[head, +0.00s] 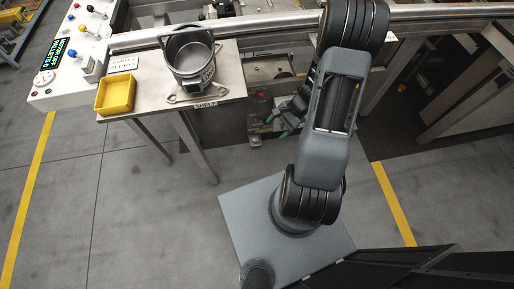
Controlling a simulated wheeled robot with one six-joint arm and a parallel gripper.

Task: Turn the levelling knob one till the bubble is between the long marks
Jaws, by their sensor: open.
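My gripper (287,117) is open in the head view, left of my arm and low in front of the machine frame. It is small and partly covered by my arm, so its fingertips are hard to make out. I cannot pick out the levelling knob, the bubble or the long marks at this size. Small fittings (257,129) with greenish parts sit low on the frame, just left of my gripper. I cannot tell whether the gripper touches any of them.
A steel side table (228,84) holds a metal pot (190,55), a yellow bin (116,94) and a small sign (124,64). A control panel (50,101) with coloured knobs stands at left. A rail (245,27) runs across the back. The floor in front is clear.

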